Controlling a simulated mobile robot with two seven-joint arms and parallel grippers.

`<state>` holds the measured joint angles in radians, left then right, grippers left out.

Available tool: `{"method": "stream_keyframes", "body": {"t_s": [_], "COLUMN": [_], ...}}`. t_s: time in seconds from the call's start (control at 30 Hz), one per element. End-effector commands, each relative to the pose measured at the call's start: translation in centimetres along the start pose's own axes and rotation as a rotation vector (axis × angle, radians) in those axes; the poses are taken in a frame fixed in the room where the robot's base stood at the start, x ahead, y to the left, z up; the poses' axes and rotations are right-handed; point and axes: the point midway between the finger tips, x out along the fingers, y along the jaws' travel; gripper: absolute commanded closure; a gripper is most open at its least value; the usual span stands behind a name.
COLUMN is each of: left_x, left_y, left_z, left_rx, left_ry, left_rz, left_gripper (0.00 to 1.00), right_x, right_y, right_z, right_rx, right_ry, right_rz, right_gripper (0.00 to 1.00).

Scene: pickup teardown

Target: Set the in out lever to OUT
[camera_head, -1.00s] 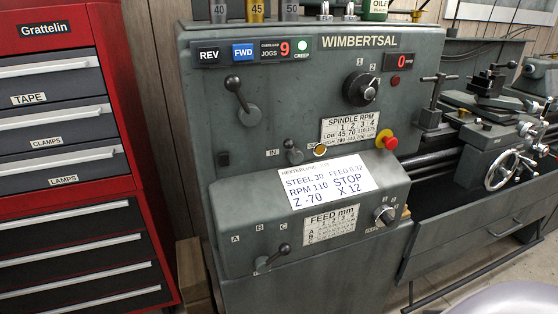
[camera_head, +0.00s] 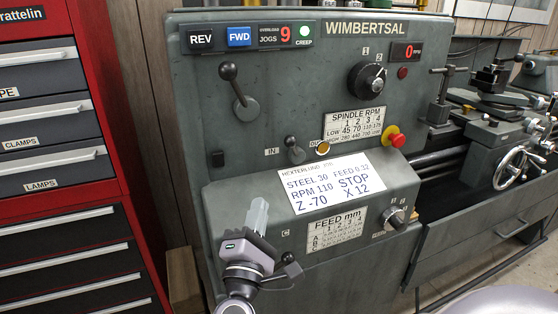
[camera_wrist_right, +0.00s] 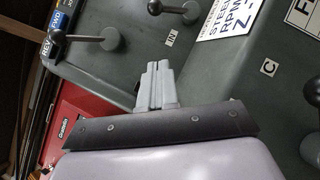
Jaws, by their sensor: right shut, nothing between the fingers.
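The in out lever (camera_head: 290,143) is a short dark lever with a round knob on the lathe's headstock panel, in the middle of the head view. It points up and slightly left, on the side of the IN label (camera_head: 271,152). The label to its right is partly hidden by an amber button (camera_head: 323,148). My right gripper (camera_head: 258,213) is shut and empty, below and left of the lever and apart from it. In the right wrist view the shut fingers (camera_wrist_right: 157,72) point toward the panel, with the lever (camera_wrist_right: 180,10) at the top edge. My left gripper is not in view.
A larger lever (camera_head: 236,88) stands up and left of the in out lever. A job card (camera_head: 335,182) lies on the ledge below. A red stop button (camera_head: 397,140) is to the right. My gripper covers part of the lower feed lever (camera_head: 290,268). A red tool cabinet (camera_head: 105,95) stands left.

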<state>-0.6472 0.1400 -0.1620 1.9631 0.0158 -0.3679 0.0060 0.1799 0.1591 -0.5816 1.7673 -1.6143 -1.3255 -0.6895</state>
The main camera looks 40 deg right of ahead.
Motion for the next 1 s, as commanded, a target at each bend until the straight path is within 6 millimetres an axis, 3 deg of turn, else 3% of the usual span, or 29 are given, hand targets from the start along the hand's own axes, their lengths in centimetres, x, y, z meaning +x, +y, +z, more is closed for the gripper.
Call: {"method": "stream_keyframes", "body": {"t_s": [0.33, 0.47, 0.93, 1.0], "left_x": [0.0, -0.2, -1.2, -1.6], "left_y": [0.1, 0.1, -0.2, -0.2], "left_z": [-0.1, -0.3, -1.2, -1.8], "left_rx": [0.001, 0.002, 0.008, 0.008], "left_ry": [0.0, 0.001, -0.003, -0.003], "left_rz": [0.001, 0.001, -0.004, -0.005], "left_gripper": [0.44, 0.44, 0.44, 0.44], "right_x": [0.1, 1.2, 10.6, 11.3], "right_y": [0.1, 0.2, 0.3, 0.3], "right_z": [0.1, 0.1, 0.2, 1.3], "right_rx": [-0.001, -0.001, -0.001, -0.001], "right_ry": [-0.003, -0.004, -0.004, -0.003], "right_rz": [0.002, 0.004, 0.004, 0.003], "right_gripper": [1.0, 1.0, 1.0, 1.0]}}
